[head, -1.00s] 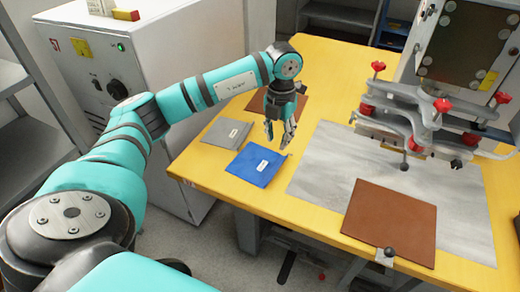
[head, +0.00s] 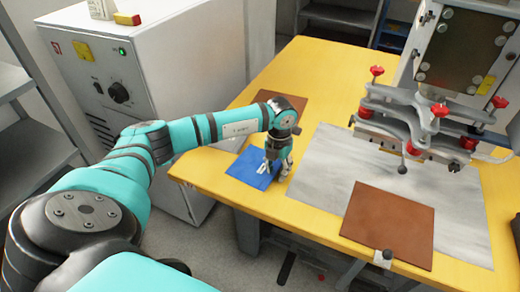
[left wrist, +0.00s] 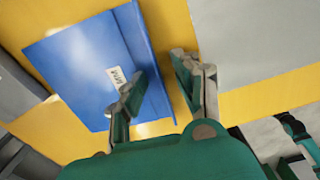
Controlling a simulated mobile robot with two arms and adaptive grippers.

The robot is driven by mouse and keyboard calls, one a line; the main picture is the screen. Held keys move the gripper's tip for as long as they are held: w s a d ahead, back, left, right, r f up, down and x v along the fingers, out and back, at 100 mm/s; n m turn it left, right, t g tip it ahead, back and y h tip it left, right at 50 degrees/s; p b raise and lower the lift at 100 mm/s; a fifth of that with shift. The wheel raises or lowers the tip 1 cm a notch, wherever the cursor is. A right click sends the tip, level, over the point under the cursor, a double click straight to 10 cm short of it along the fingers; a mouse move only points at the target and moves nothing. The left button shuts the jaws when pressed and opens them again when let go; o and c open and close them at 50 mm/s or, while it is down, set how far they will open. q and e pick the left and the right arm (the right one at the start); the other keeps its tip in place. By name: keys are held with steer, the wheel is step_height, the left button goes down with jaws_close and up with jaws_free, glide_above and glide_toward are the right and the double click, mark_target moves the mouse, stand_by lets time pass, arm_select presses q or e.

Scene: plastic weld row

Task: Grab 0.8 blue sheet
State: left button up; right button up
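The blue sheet (head: 246,166) lies flat near the left front edge of the yellow table, with a small white label on it. My left gripper (head: 274,170) is low at the sheet's right side. In the left wrist view its fingers (left wrist: 158,78) are apart, one over the sheet and the other past its edge over yellow tabletop. Whether the fingertips touch the sheet or table, I cannot tell. My right gripper is not in view.
A brown sheet (head: 289,104) lies behind my left wrist. Right are a grey plate (head: 320,175) with another brown sheet (head: 388,224), and a machine with red knobs (head: 425,118). A white cabinet (head: 130,90) stands left.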

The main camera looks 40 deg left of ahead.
arm_select(q)
steer(key=shift+c, duration=0.2)
jaws_close()
steer(key=shift+r, duration=0.2)
